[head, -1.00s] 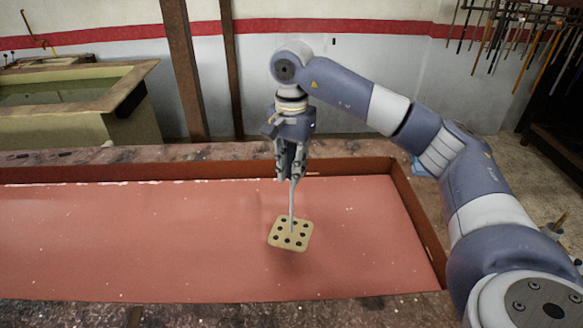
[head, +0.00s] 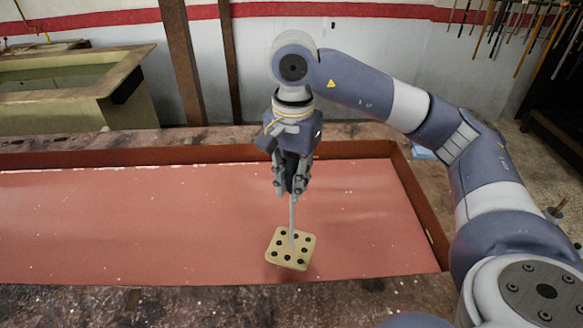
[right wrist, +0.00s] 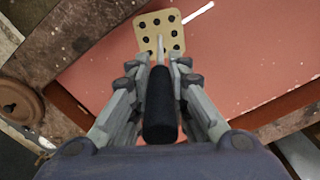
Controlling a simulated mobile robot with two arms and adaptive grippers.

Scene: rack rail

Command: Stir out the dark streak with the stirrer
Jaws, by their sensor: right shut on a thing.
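The stirrer (head: 281,255) is a square tan plate with several dark holes on a thin pale rod. Its plate also shows in the right wrist view (right wrist: 147,22), with the dark handle below it. My right gripper (head: 291,190) is shut on the handle, pointing down; its fingers flank the handle in the right wrist view (right wrist: 158,72). The plate is at the reddish-pink surface (head: 120,220) in a long trough (head: 408,190), near its right front. Whether it dips in, I cannot tell. I cannot make out a distinct dark streak. My left gripper is not in view.
A greenish basin (head: 60,95) is at the back left. Rods (head: 530,25) hang on the right wall. The surface left of the stirrer is free.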

